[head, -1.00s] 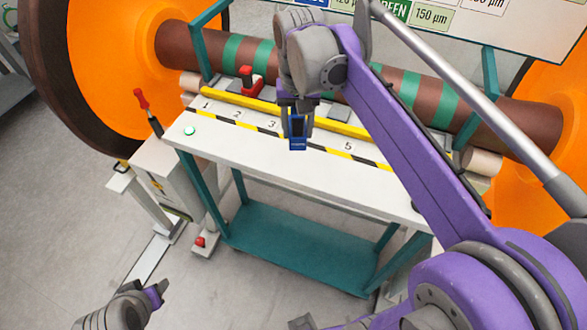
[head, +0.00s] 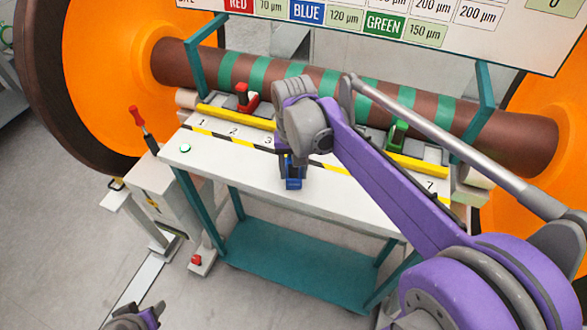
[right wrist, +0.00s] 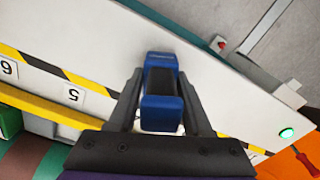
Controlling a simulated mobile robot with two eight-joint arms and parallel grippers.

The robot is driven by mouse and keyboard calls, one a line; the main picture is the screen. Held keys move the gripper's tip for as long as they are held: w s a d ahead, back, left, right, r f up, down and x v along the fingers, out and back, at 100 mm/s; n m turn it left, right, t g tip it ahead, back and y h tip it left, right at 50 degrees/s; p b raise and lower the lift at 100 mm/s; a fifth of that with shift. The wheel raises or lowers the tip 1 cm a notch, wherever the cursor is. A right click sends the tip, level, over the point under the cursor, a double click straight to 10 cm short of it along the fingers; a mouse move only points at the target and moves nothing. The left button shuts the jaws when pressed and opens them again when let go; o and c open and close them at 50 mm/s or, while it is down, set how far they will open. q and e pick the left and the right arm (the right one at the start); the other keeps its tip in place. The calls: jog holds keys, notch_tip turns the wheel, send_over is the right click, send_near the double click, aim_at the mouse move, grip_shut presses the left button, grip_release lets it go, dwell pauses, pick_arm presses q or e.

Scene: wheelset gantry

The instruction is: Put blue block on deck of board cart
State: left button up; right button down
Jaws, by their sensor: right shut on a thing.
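The blue block (head: 293,183) is between the fingers of my right gripper (head: 292,170). In the right wrist view the block (right wrist: 161,95) sits between the two dark fingers (right wrist: 160,105), which are shut on it. Beneath it is the bare white top (head: 228,163) of the cart with teal legs, near the front edge; the height of the block above it is hard to tell. A teal lower shelf (head: 290,262) lies below. My left gripper (head: 150,316) is partly in view at the bottom left, away from the cart; its fingers are unclear.
A yellow rail (head: 232,117) and a numbered striped strip (head: 215,133) run along the back of the top. A red clamp-like block (head: 246,98) and a green one (head: 397,135) stand there, before the brown axle (head: 190,62). A lettered board (head: 440,28) is above.

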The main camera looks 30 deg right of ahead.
jog(key=c, duration=0.8)
grip_release()
jog(key=shift+f, duration=0.2)
jog(key=o, duration=0.5)
jog(key=shift+c, duration=0.2)
jog(key=shift+r, duration=0.6)
notch_tip(320, 180, up, 11)
jog(key=shift+f+p, duration=0.1)
jog(key=shift+p, duration=0.4)
jog(key=s+a+f+n+t, duration=0.2)
jog(key=s+a+f+t, duration=0.1)
jog(key=s+f, duration=0.3)
jog(key=s+a+f+n+t, duration=0.2)
jog(key=s+f, duration=0.4)
jog(key=f, duration=0.5)
jog(key=shift+s+a+f+n+t, duration=0.2)
jog(key=shift+s+a+n+t, duration=0.2)
jog(key=shift+a+n, duration=0.25)
